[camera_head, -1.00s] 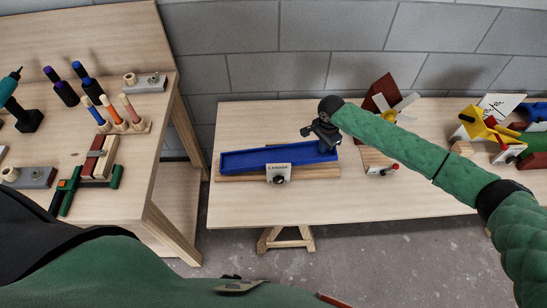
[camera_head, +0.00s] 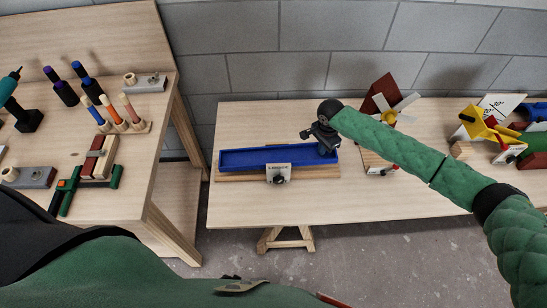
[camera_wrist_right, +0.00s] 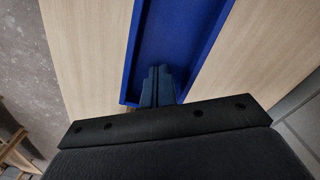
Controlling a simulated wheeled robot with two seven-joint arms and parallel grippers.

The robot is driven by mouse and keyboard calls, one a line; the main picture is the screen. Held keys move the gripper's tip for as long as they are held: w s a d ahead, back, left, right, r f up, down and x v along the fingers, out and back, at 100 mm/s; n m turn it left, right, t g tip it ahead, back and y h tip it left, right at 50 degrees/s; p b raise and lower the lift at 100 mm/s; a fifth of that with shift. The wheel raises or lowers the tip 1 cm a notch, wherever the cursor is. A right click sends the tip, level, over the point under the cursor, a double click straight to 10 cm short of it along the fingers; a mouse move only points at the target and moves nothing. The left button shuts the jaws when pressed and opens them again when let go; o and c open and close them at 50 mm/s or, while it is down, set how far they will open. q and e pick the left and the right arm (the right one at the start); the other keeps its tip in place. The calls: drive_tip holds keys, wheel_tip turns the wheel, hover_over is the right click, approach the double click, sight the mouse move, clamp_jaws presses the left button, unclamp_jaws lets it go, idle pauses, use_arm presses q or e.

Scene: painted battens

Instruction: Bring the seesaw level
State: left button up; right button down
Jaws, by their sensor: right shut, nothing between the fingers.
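The seesaw is a long blue tray (camera_head: 265,159) on a wooden base (camera_head: 235,176), with a white label plate and dark knob (camera_head: 278,173) at its front middle. In the head view the tray looks close to level. My right gripper (camera_head: 326,152) is shut and empty, pointing down at the tray's right end. In the right wrist view its closed fingertips (camera_wrist_right: 158,74) sit over the end of the blue tray (camera_wrist_right: 178,40), inside its rims. Whether they touch the tray floor is hard to tell. My left gripper is not in view.
Right of the seesaw stand a red-and-white vaned device (camera_head: 384,98) and a yellow device (camera_head: 486,128) on the same table (camera_head: 400,205). A second table (camera_head: 140,140) at left holds bottles, pegs and clamps. The table's front strip is clear.

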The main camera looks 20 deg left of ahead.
drive_tip(key=shift+f, duration=0.55)
idle(0.5)
